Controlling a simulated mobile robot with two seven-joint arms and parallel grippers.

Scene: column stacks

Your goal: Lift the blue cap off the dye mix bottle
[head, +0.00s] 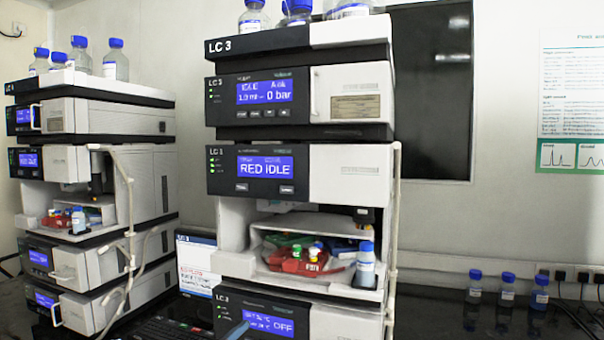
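Several clear bottles with blue caps are in view, and their labels are too small to read, so I cannot tell which is the dye mix bottle. One capped bottle (366,268) stands upright in the open bay of the middle stack, at its right side. Three more capped bottles stand in a row on the dark bench at the right: the left one (474,288), the middle one (507,291) and the right one (540,294). All of these wear their blue caps. Neither of my grippers shows in the head view.
The middle instrument stack (350,180) and left stack (100,200) carry more blue-capped bottles on top. A red tray (290,265) with small vials sits in the middle bay. A laptop (197,265) stands between the stacks. Cables and plugs (583,277) lie behind the right bottles.

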